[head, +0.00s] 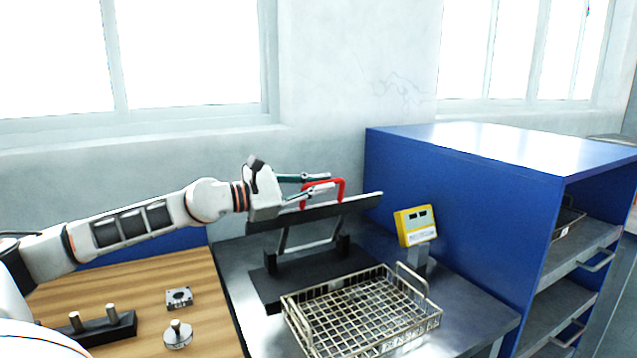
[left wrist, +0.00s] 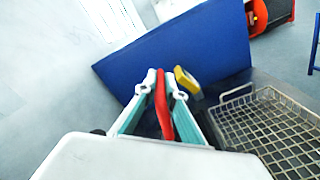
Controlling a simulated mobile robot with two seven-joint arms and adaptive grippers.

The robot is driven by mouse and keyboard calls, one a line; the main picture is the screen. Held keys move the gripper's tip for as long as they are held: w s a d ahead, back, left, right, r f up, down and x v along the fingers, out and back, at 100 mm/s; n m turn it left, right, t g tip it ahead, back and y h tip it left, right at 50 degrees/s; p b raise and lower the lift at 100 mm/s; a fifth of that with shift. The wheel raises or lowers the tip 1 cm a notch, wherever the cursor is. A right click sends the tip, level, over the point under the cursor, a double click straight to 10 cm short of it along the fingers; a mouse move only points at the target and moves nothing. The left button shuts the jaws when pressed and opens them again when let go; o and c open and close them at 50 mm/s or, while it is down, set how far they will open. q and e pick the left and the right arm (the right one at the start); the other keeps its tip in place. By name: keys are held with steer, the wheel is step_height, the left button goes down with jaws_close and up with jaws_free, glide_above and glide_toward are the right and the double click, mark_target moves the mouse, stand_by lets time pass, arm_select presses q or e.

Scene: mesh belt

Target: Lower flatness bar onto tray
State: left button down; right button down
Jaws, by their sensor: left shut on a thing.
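The flatness bar (head: 355,206) is a long dark bar with a red handle (head: 341,184) on top. My left gripper (head: 324,183) is shut on the red handle. In the left wrist view the gripper (left wrist: 163,88) has its fingers on both sides of the red handle (left wrist: 162,105). The tray (head: 430,322) is an empty wire mesh basket on the metal bench, in front of the stand and right of it. It also shows in the left wrist view (left wrist: 262,128). My right gripper is not in view.
A yellow gauge box (head: 415,226) stands on a post behind the tray. A blue cabinet (head: 455,195) with shelves closes off the right. A wooden table (head: 130,290) at left bears a small square plate (head: 179,297), a round part (head: 177,337) and a pegged block (head: 100,329).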

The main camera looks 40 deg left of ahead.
arm_select(q)
steer(key=shift+r, duration=0.1)
steer(key=c, duration=2.1)
jaws_free()
steer(key=shift+c, duration=0.2)
steer(key=shift+r, duration=5)
